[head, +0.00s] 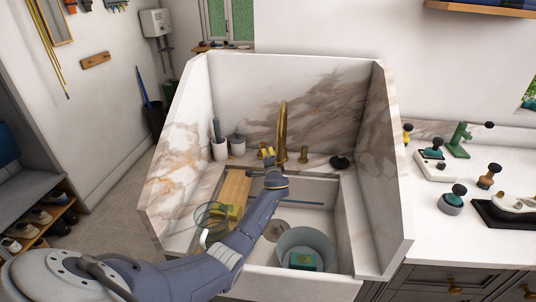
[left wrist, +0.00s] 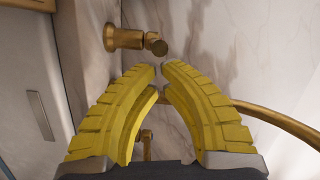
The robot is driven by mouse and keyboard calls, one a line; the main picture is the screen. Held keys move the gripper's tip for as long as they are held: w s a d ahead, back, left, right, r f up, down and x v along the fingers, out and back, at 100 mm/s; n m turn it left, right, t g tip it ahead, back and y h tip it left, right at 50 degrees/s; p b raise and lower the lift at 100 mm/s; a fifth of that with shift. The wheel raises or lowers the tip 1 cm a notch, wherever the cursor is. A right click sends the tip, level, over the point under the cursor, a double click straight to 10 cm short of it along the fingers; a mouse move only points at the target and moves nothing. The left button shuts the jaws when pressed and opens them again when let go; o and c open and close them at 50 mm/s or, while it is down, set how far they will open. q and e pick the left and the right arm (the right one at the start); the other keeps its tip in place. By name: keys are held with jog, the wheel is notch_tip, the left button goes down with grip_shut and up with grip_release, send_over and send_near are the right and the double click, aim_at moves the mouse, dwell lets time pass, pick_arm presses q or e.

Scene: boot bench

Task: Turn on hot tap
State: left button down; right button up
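The brass tap has a tall curved spout (head: 282,128) at the back of the sink, with a brass handle (head: 304,155) to its right. My left gripper (head: 267,153) reaches over the sink to just left of the spout, covering the area of the left handle. In the left wrist view its yellow fingers (left wrist: 162,67) are apart by a narrow gap with nothing between them. A brass handle (left wrist: 130,38) lies just beyond the fingertips, with no contact visible. The spout (left wrist: 285,122) curves off to the right. My right gripper is not in view.
The marble sink surround (head: 180,165) has high side walls. A wooden board (head: 234,188), a grey-blue basin (head: 306,240) and a wire basket (head: 211,215) are in or over the sink. Canisters (head: 237,145) stand back left, and a black stopper (head: 340,162) lies back right.

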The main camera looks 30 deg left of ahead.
pick_arm(q)
jog(key=shift+s+a, duration=0.1)
dwell(0.3)
jog(key=shift+s+a, duration=0.85)
jog(key=shift+a, duration=0.2)
jog(key=shift+s+d, duration=0.1)
